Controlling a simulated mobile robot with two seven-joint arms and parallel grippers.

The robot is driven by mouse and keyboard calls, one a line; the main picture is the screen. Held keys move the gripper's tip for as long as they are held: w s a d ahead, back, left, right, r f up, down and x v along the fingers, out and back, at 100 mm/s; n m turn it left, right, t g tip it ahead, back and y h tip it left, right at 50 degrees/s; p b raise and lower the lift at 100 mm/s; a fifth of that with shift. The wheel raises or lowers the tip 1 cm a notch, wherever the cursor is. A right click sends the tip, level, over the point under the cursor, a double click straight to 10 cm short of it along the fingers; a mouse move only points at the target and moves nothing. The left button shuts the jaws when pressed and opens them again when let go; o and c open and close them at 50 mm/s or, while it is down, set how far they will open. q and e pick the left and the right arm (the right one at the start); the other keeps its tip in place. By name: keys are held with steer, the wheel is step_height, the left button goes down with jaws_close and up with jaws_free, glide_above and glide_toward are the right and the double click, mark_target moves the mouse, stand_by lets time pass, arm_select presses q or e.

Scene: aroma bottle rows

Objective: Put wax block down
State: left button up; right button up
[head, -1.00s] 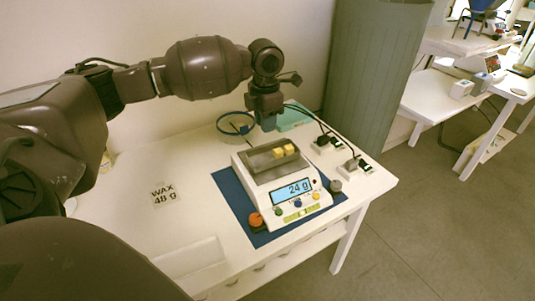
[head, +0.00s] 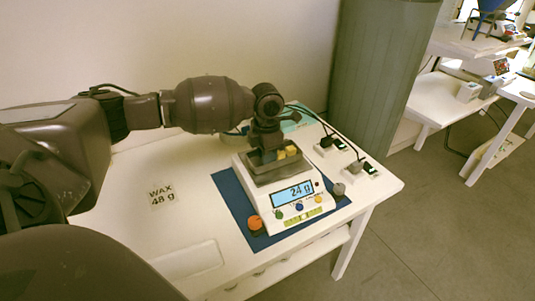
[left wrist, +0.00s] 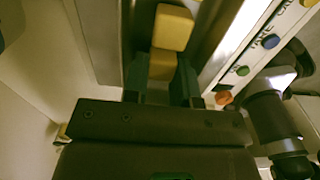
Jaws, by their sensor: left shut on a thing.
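A white scale (head: 296,210) stands on a blue mat (head: 237,206), and its display reads 24 g. Two yellow wax blocks (head: 291,151) show in its grey metal pan (head: 277,173). My left gripper (head: 266,155) is down at the pan, left of these blocks. In the left wrist view, my left gripper (left wrist: 161,80) is shut on a yellow wax block (left wrist: 162,65), partly hidden between the fingers. Another yellow block (left wrist: 173,27) shows just beyond it. I cannot tell whether the held block touches the pan floor. My right gripper is not in view.
An orange knob (head: 255,223) is at the scale's front left. Black switches with cables (head: 357,167) lie right of the scale. A green cabinet (head: 379,80) stands behind the table.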

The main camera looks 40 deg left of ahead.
arm_select(q)
steer(key=shift+r, duration=0.1)
steer(key=o, duration=0.5)
steer(key=shift+f, duration=0.2)
steer(key=shift+o, duration=0.5)
steer(key=shift+r, duration=0.1)
step_height(320, 180, up, 12)
steer(key=p, duration=0.2)
steer(key=shift+r, duration=0.1)
